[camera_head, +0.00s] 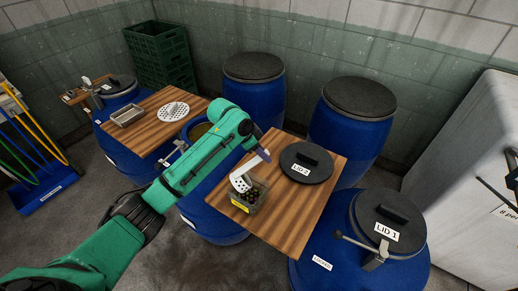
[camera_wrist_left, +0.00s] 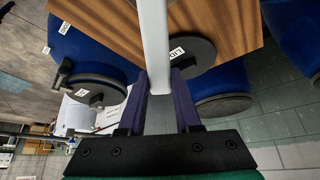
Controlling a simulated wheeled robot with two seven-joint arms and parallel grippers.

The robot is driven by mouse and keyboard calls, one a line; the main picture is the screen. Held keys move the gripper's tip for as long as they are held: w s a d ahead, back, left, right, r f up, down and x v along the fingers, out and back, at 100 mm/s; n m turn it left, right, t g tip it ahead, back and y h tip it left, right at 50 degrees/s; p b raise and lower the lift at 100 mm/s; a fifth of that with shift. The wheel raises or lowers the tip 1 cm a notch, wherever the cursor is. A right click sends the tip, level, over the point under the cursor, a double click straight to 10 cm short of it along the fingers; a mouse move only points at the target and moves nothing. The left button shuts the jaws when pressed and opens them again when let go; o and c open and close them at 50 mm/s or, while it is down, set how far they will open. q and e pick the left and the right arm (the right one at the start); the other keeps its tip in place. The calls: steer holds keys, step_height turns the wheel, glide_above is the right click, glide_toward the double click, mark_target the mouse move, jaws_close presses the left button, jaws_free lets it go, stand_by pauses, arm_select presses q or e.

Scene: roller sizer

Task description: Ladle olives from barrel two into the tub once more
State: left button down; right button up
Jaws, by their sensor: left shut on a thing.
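My left gripper (camera_head: 256,152) is shut on the pale handle of the ladle (camera_head: 241,182). The handle also runs up between the fingers in the left wrist view (camera_wrist_left: 154,45). The ladle's perforated end is at the back left of the small tub (camera_head: 248,199), tilted over or into it; I cannot tell whether it touches. The tub has a yellow label, and dark olives show inside it. It stands on the right wooden board. The open barrel (camera_head: 198,131), left of that board, is partly hidden by my left arm. My right gripper is not in view.
A black lid marked LID 2 (camera_head: 305,163) lies on the right board (camera_head: 291,220), close to the tub. A closed barrel marked LID 1 (camera_head: 386,218) stands at front right. Two closed blue barrels stand behind. The left board (camera_head: 150,133) holds a metal tray and a white perforated disc.

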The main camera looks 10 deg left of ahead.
arm_select(q)
steer(key=shift+w+d+f+g+y, duration=0.25)
steer(key=shift+d+y, duration=0.15)
steer(key=shift+w+d+f+g+y, duration=0.25)
steer(key=shift+d+y, duration=0.15)
steer(key=shift+w+d+f+g+y+b, duration=0.25)
steer(key=shift+d+f+g+y+b, duration=0.15)
steer(key=shift+f+b, duration=0.25)
steer(key=shift+w+d+f+g+y+b, duration=0.25)
steer(key=shift+f+y+b, duration=0.3)
steer(key=shift+b, duration=0.2)
